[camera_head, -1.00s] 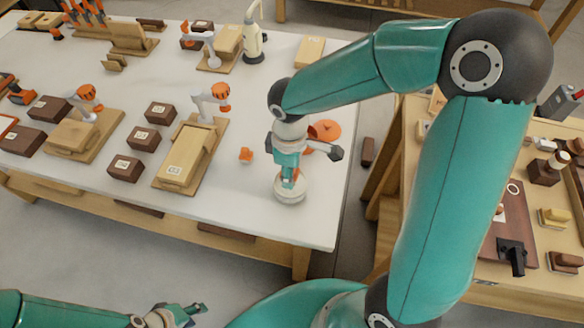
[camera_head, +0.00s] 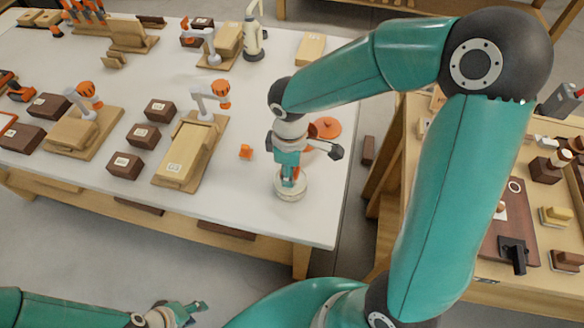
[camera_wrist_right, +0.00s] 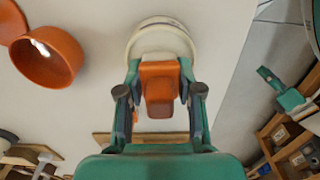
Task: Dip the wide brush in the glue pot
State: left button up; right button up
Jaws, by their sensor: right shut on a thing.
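My right gripper (camera_head: 290,180) points down at the front right of the white table. It is shut on an orange handle (camera_wrist_right: 160,85), which I take to be the wide brush. Its bristles are hidden. A round cream-white pot (camera_head: 291,192), likely the glue pot, is directly below the gripper. It also shows beyond the fingers in the right wrist view (camera_wrist_right: 163,32). I cannot tell whether the brush is inside it. My left gripper (camera_head: 192,312) is empty and open, low in front of the table.
An orange cup (camera_wrist_right: 48,55) stands beside an orange disc (camera_head: 326,127), close behind the right gripper. A small orange piece (camera_head: 246,151) lies to its left. Wooden fixtures (camera_head: 188,150) and dark boxes (camera_head: 143,136) fill the left. A second bench (camera_head: 515,285) is at right.

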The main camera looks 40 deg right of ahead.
jog(key=shift+s+f+b, duration=0.1)
jog(key=shift+f+b, duration=0.35)
jog(key=shift+f, duration=0.05)
dwell(1.2)
jog(key=shift+r, duration=0.1)
jog(key=shift+r+p, duration=2.85)
jog(key=shift+r, duration=0.65)
jog(key=shift+f, duration=0.1)
